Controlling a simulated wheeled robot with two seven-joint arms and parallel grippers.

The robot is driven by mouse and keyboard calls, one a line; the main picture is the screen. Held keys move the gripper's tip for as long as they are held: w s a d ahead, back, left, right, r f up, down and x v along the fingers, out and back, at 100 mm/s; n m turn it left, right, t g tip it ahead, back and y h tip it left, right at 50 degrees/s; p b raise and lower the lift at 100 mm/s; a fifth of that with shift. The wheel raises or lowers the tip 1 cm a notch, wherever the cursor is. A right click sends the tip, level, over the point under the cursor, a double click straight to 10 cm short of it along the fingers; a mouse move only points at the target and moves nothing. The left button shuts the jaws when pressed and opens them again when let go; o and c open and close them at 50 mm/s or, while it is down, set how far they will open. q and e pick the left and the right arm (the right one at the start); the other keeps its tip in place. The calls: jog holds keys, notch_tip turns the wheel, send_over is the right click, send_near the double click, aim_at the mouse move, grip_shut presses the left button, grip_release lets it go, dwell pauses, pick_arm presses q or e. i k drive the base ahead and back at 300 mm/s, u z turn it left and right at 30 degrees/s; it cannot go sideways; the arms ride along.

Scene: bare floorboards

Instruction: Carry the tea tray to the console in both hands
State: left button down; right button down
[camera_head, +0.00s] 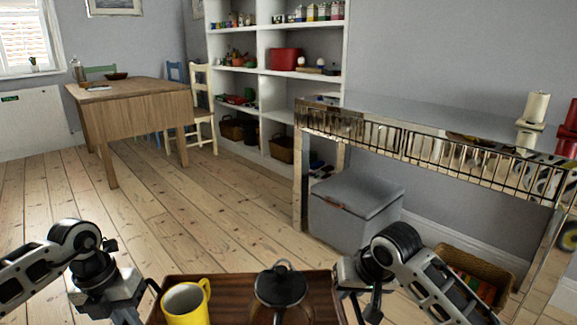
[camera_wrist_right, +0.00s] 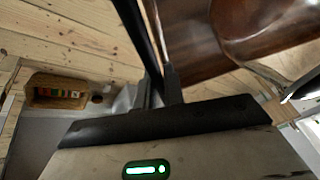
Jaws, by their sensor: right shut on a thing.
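The brown wooden tea tray (camera_head: 232,292) is at the bottom of the head view, in front of me, its near part cut off. A yellow mug (camera_head: 183,304) stands on its left part and a dark, shiny teapot (camera_head: 281,286) right of the middle. My right gripper (camera_head: 366,304) is shut on the tray's right side; the wrist view shows its jaws (camera_wrist_right: 164,88) at the tray's edge (camera_wrist_right: 190,45). My left gripper (camera_head: 128,312) is at the tray's left side, by a dark handle; its fingertips are hidden. The mirrored console (camera_head: 400,111) stands ahead to the right, apart from the tray.
A cream candle (camera_head: 534,108) and red candle holders (camera_head: 568,135) stand on the console's right end; its middle looks clear. A grey box (camera_head: 350,210) and a wicker basket (camera_head: 480,268) are below it. A wooden table (camera_head: 140,100) stands back left. Floor between is free.

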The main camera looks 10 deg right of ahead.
aim_at(445, 114)
jog(key=z, duration=0.65)
jog(key=i, duration=1.15)
jog(key=z, duration=0.55)
